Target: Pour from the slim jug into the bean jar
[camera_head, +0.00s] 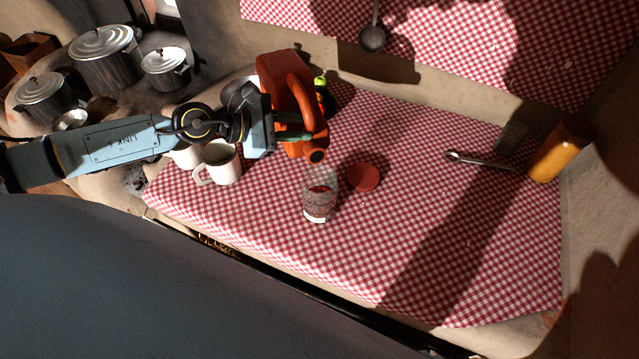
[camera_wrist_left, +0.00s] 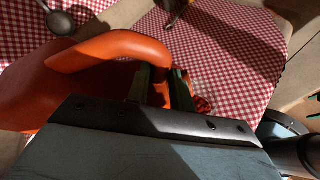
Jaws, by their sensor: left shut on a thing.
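The slim jug (camera_head: 283,78), orange-red with a looped handle, is in my left gripper (camera_head: 303,133). The jug is tilted, with its small dark opening low and facing the bean jar. The jug also fills the left of the left wrist view (camera_wrist_left: 50,88), where the gripper's fingers (camera_wrist_left: 160,85) close on its handle. The bean jar (camera_head: 318,200) is clear glass with dark red contents and stands upright on the checked cloth, just below the jug's opening in the picture. I see no stream between them.
A red lid (camera_head: 363,177) lies right of the jar. White mugs (camera_head: 220,163) stand left, under my left arm. A spoon (camera_head: 480,160) and an orange jar (camera_head: 558,150) are at the right. Metal pots (camera_head: 104,58) stand far left. The cloth's front middle (camera_head: 420,250) is clear.

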